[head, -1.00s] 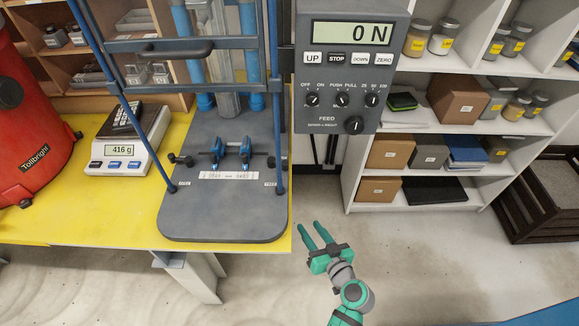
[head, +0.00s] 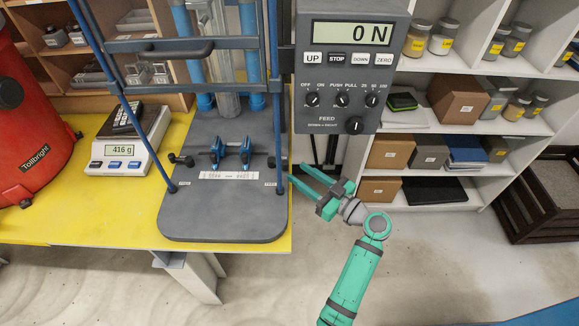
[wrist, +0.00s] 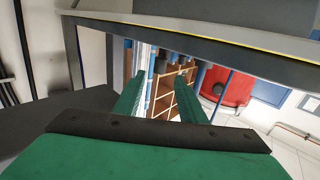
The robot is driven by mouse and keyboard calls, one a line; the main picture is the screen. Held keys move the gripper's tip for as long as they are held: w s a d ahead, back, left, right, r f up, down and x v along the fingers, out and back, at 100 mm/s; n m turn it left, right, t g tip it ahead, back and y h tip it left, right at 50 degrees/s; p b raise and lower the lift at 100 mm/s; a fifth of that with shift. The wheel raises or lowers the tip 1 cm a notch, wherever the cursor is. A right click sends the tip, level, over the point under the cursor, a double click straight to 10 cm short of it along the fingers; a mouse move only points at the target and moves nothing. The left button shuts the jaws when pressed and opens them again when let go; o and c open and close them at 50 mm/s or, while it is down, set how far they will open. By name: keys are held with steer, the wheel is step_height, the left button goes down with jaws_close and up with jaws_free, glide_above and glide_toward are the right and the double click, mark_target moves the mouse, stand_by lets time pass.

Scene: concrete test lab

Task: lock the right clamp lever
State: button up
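The test machine's dark base plate (head: 222,222) stands on the yellow bench. On it, two blue clamp jaws (head: 231,150) face each other above a pale printed strip (head: 229,176). A dark right clamp lever (head: 271,161) sits at the right end of the clamp row, partly behind the blue right post; its exact position is too small to tell. A matching left lever (head: 181,160) is at the other end. My gripper (head: 298,173) is open and empty just right of the plate's right edge, apart from the lever. In the wrist view the green fingers (wrist: 158,84) are spread with nothing between them.
Blue posts (head: 278,120) rise beside the clamps. The control box (head: 345,85) reading 0 N hangs above my gripper. A scale (head: 125,150) and red canister (head: 28,120) are at left. Shelves (head: 450,195) stand behind right.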

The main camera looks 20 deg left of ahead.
mark_target(288, 165)
steer(key=shift+x, duration=2.5)
